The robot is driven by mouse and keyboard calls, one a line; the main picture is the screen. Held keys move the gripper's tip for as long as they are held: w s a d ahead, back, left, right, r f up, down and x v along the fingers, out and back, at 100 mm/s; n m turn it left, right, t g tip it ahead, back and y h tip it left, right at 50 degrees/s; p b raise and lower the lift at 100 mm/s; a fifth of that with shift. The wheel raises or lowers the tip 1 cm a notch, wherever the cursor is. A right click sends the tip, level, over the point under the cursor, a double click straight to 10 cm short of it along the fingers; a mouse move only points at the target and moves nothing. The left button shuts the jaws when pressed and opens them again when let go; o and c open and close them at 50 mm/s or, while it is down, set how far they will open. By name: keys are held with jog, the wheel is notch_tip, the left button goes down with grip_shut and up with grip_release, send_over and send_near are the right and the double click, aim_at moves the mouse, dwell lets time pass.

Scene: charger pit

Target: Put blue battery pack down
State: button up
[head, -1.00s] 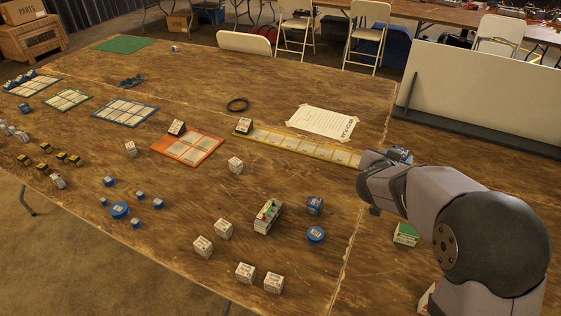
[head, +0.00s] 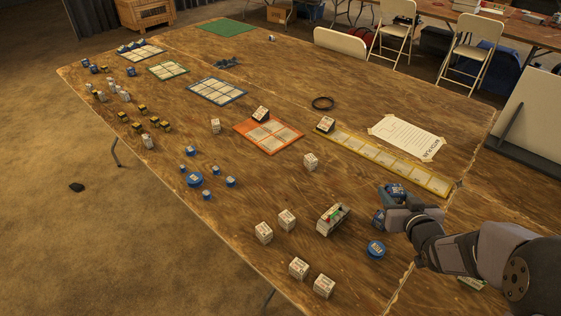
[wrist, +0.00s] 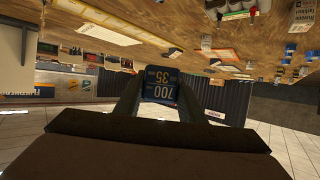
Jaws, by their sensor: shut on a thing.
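My gripper (head: 393,199) is shut on a blue battery pack (head: 397,190), just in front of the right part of the yellow strip of cells (head: 395,173). In the wrist view the pack (wrist: 160,84) sits between both fingers, with "700" and "35" upside down on its face. It appears held above the table, but the exact height is unclear. A second blue block (head: 378,217) is partly hidden beside the gripper on the table.
Several white blocks (head: 298,268) are at the front. An orange grid mat (head: 285,145) and a paper sheet (head: 408,139) lie farther back.

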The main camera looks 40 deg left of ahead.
jog(key=s+a+f+n+g+y, duration=0.1)
jog(key=s+a+f+n+g, duration=0.1)
jog(key=s, duration=0.4)
jog(key=s+a+f+n+g+y, duration=0.2)
jog(key=s+a+f+n+g, duration=0.1)
jog(key=s+f, duration=0.2)
jog(key=shift+s+a+f, duration=0.4)
jog(key=shift+s, duration=0.45)
send_over(338, 254)
jog(key=shift+w+f, duration=0.1)
jog(key=shift+f, duration=2.8)
jog(key=shift+f, duration=0.1)
jog(key=shift+f+p, duration=0.4)
jog(key=shift+f, duration=1.6)
jog(key=shift+f, duration=0.15)
